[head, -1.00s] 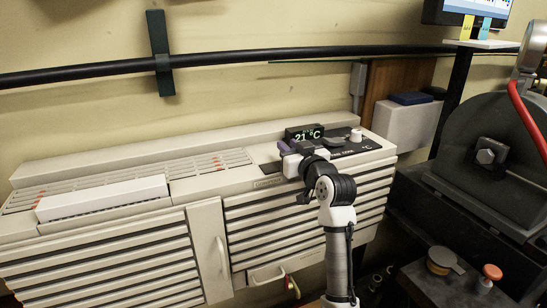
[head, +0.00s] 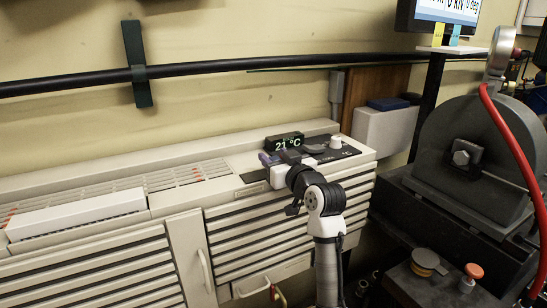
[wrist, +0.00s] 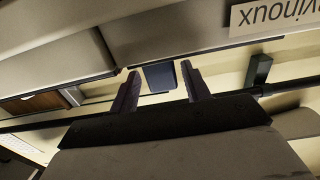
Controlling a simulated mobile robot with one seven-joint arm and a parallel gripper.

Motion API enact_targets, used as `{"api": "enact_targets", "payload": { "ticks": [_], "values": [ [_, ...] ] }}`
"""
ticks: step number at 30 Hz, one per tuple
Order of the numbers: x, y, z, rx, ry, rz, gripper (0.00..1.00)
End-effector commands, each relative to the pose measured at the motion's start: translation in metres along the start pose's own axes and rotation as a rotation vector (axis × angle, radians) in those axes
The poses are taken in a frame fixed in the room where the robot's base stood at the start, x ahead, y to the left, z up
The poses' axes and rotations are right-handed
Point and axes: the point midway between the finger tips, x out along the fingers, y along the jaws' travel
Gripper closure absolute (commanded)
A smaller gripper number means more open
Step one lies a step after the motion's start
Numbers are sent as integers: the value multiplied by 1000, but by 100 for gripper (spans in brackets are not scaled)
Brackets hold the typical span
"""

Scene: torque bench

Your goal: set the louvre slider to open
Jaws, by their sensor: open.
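The climate unit's control panel (head: 345,152) is a dark strip on its top right. The panel holds a display (head: 284,142) reading 21 °C, a grey low part (head: 314,149) and a pale knob (head: 336,142). I cannot tell for certain which part is the louvre slider. My gripper (head: 277,159) is over the panel's left end, just in front of the display, and hides part of the panel. In the wrist view its dark fingers (wrist: 161,84) are spread apart. A dark blue-grey block shows between them; I cannot tell if it is touched.
Slatted top grilles (head: 160,182) and a raised white flap (head: 80,214) lie left of the panel. A black pipe (head: 240,65) runs along the wall behind. A dark machine with a red hose (head: 508,135) stands at the right.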

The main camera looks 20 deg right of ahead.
Motion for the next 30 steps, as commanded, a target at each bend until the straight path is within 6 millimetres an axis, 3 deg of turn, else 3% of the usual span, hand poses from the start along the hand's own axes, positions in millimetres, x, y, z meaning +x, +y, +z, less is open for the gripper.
{"api": "enact_targets", "payload": {
  "ticks": [9, 15, 21, 30],
  "values": [
    [-73, 0, 4, -2, 3, 3, 53],
    [-107, 1, 2, 0, 1, 3, 53],
    [-122, 1, 1, 0, 0, 2, 53],
    [-122, 1, 0, 0, 0, 2, 53]
  ]
}}
